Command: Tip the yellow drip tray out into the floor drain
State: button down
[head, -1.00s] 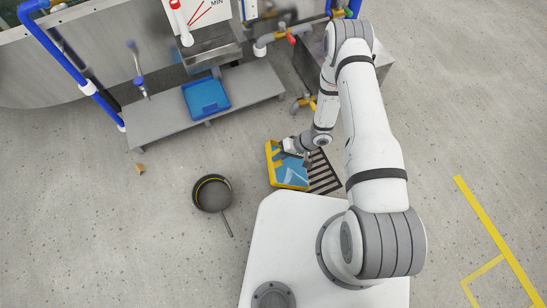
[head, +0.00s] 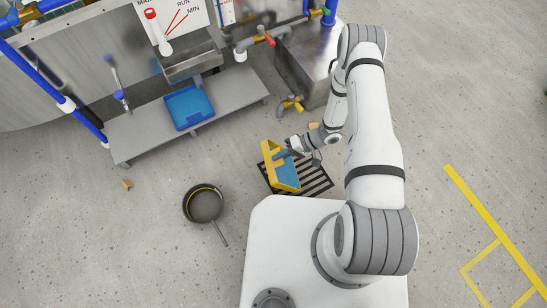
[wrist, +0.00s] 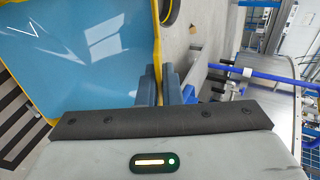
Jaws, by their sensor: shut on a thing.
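The yellow drip tray (head: 267,152) is held tilted above the floor drain, and a blue surface, liquid by its look, shows inside it. In the wrist view the tray (wrist: 157,45) shows its yellow rim and blue inside. My gripper (head: 286,153) is shut on the tray's rim; its fingers (wrist: 165,85) show on both sides of the rim in the wrist view. The floor drain (head: 313,182) is a dark slotted grate partly hidden by the tray. Its stripes also show at the left of the wrist view (wrist: 15,120).
A grey bench (head: 140,132) holding a blue tray (head: 188,107) stands at the upper left. A dark round pan (head: 205,205) with a handle lies on the floor to the left. A metal box (head: 310,65) and a yellow-handled valve (head: 290,104) stand behind the drain. Floor at right is clear.

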jog(key=shift+w+d+g+y+b, duration=0.55)
jog(key=shift+w+d+y+b, duration=0.8)
jog(key=shift+d+b, duration=1.55)
jog(key=shift+w+d+g+y+b, duration=0.6)
jog(key=shift+d+y+b, duration=1.35)
jog(key=shift+d+b, duration=0.9)
jog(key=s+a+h+p, duration=0.1)
jog(key=a+h+p, duration=0.1)
jog(key=a+p, duration=0.1)
jog(key=s+a+t+h+p, duration=0.1)
jog(key=a+h+p, duration=0.1)
jog(key=a+p, duration=0.1)
jog(key=s+a+t+h+p, duration=0.1)
jog(key=a+h+p, duration=0.1)
jog(key=a+p, duration=0.2)
jog(key=shift+s+a+r, duration=0.15)
jog(key=shift+s+a, duration=0.2)
jog(key=a+h, duration=0.1)
jog(key=s+a+p, duration=0.1)
jog(key=a+f+t+h+p, duration=0.1)
jog(key=shift+s+a+h, duration=0.15)
jog(key=shift+a+h, duration=0.15)
jog(key=shift+a, duration=0.1)
jog(key=s+a+f+t+h+b, duration=0.3)
jog(key=a+f+h+b, duration=0.5)
jog(key=f+b, duration=0.5)
jog(key=shift+a+h, duration=0.3)
jog(key=shift+h, duration=0.2)
